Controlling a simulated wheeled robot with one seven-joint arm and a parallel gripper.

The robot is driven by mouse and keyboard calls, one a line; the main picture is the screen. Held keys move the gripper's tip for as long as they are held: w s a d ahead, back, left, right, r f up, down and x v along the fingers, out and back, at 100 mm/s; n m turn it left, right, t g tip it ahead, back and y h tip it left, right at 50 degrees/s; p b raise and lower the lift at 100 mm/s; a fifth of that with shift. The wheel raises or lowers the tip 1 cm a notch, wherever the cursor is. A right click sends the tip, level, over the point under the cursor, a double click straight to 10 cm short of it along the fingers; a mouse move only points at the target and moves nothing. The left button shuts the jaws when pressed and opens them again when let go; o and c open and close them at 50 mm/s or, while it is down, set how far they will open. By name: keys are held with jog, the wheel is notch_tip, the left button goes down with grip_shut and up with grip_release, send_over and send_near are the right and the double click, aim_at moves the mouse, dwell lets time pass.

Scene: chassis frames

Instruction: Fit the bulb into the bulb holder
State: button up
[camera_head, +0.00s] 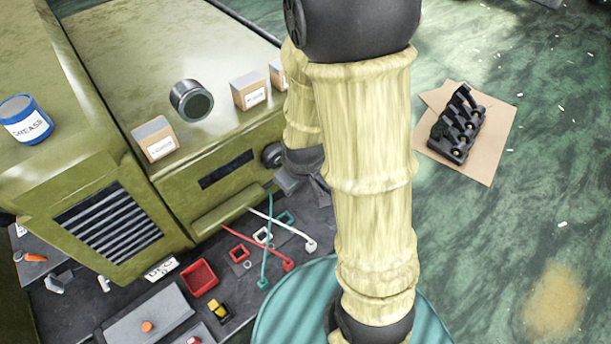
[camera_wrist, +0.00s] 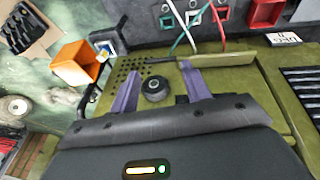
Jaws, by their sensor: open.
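My gripper (camera_wrist: 160,71) is open, its two purple fingers spread apart in the wrist view. A dark round fitting (camera_wrist: 155,88) with a paler centre shows between the fingers, over the olive green machine (camera_wrist: 235,75). I cannot tell whether it is the bulb holder, or how far below the fingers it lies. In the head view a dark cylinder with a round glassy face (camera_head: 192,101) stands on the machine's top. I cannot make out a bulb for certain in either view. My pale arm hides part of the machine's right side in the head view.
Cardboard boxes (camera_head: 154,139) and a blue grease tin (camera_head: 25,119) stand on the machine. Red, white and teal cables (camera_head: 266,240) cross the dark bench. An orange open box (camera_wrist: 77,65) is left of my fingers. A black rack (camera_head: 458,126) lies on cardboard at right.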

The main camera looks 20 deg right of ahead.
jog(key=s+r+m, duration=0.4)
jog(key=r, duration=0.3)
jog(key=shift+s+r+g, duration=0.15)
jog(key=shift+s+g, duration=0.2)
jog(key=shift+g, duration=0.05)
jog(key=s+b+x, duration=0.2)
jog(key=b+x, duration=0.9)
jog(key=shift+s+f+b, duration=0.25)
jog(key=shift+f+b, duration=0.1)
jog(key=shift+f, duration=0.15)
jog(key=shift+r, duration=0.1)
jog(key=shift+c, duration=0.5)
jog(key=shift+c, duration=0.7)
